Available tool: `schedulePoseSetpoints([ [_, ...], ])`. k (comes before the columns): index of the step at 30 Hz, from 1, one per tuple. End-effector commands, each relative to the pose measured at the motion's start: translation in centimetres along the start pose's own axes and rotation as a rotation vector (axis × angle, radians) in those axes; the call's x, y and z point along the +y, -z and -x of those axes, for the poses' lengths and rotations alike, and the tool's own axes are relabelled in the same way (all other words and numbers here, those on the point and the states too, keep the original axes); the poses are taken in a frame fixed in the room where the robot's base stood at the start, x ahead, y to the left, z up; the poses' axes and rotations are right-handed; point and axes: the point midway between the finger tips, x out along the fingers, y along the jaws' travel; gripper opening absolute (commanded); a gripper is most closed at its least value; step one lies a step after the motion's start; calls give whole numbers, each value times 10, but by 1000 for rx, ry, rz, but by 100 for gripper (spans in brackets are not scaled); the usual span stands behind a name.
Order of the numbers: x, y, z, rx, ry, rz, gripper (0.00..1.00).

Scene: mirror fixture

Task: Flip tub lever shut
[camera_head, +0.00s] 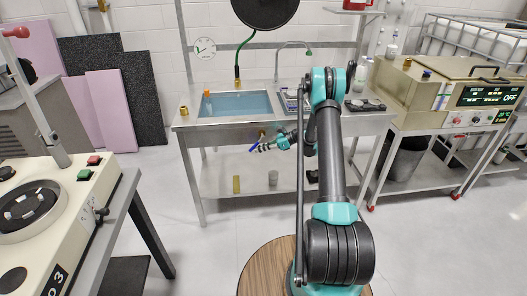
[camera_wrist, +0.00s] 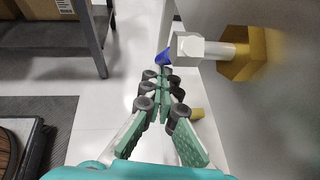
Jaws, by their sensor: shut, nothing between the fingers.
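The tub (camera_head: 236,104) is a blue-lined basin set in the steel bench. A valve with a blue lever (camera_head: 254,148) and a brass fitting (camera_head: 262,134) sits on the bench's front below the tub. My gripper (camera_head: 264,147) is shut and empty, close beside the lever. In the wrist view the tips of my gripper (camera_wrist: 164,76) lie just below the blue lever (camera_wrist: 163,57). The lever sticks out left of the pale valve body (camera_wrist: 187,47), which joins the brass fitting (camera_wrist: 245,54). I cannot tell whether the fingertips touch the lever.
The steel bench (camera_head: 185,122) has a lower shelf (camera_head: 212,182) holding a yellow cylinder (camera_head: 236,184) and a grey one (camera_head: 273,178). A polishing machine (camera_head: 60,215) stands at left, an oven-like unit (camera_head: 430,95) at right. The floor before the bench is clear.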

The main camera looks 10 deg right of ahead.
Motion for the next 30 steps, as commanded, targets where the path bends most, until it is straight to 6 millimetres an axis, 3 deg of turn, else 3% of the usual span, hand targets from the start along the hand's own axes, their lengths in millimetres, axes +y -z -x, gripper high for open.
schedulePoseSetpoints([
  [15, 5, -19, -16, 0, 0, 0, 0],
  [30, 5, -19, -16, 0, 0, 0, 0],
])
